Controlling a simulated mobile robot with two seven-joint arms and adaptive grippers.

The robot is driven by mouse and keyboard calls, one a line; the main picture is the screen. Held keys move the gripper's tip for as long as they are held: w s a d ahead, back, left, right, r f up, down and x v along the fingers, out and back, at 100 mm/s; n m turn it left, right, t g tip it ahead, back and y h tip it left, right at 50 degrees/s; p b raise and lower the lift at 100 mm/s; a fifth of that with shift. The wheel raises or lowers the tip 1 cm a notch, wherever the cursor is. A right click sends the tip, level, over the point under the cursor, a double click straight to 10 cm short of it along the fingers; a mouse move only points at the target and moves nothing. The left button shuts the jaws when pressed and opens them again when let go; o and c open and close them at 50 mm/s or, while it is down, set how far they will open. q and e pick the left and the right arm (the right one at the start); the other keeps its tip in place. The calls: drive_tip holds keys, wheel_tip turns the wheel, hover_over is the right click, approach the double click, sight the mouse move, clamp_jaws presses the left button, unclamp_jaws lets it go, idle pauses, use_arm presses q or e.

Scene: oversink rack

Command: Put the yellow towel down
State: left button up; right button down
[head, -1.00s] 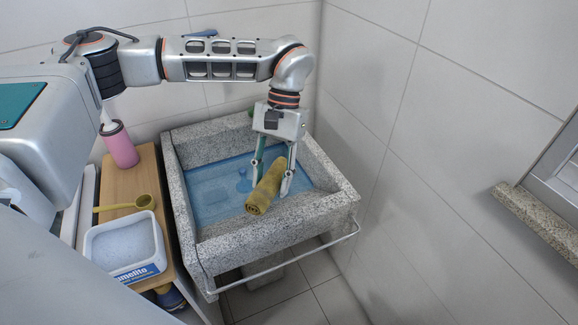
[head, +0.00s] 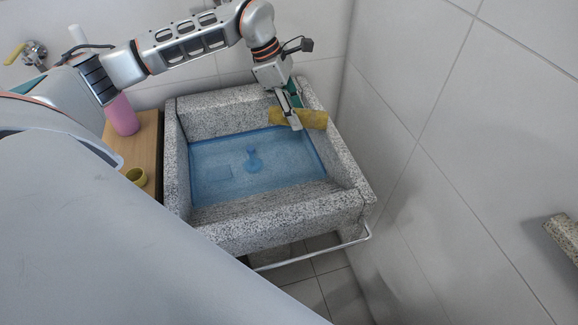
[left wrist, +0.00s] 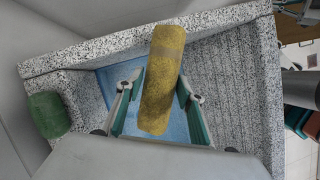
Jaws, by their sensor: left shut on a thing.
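The rolled yellow towel (head: 314,118) is at the back right of the stone sink (head: 270,232) in the head view, lying crosswise. My left gripper (head: 293,120) is shut on it, with a finger in front of the roll. In the left wrist view the towel (left wrist: 163,80) lies lengthwise between the two fingers of the gripper (left wrist: 158,105), above the blue basin. Whether the towel touches the sink's rim or wall is unclear.
A green item (left wrist: 48,115) sits on the stone ledge. A pink bottle (head: 122,115) stands on the wooden board (head: 148,142) at left. A tiled wall is close at right.

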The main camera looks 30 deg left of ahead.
use_arm(q)
drive_tip(key=w+a+n+t+y, duration=0.1)
drive_tip(key=w+a+n+t, duration=0.1)
drive_tip(key=a+n, duration=0.25)
drive_tip(key=shift+n, duration=0.45)
wheel_tip(320, 180, down, 16)
drive_tip(key=shift+f+b, duration=0.2)
drive_tip(key=shift+b, duration=0.75)
wheel_tip(320, 180, down, 3)
drive_tip(key=shift+f, duration=0.2)
drive_tip(key=shift+w+f, duration=0.1)
drive_tip(key=shift+f, duration=0.05)
drive_tip(key=shift+f+b, duration=0.35)
drive_tip(key=shift+f, duration=0.2)
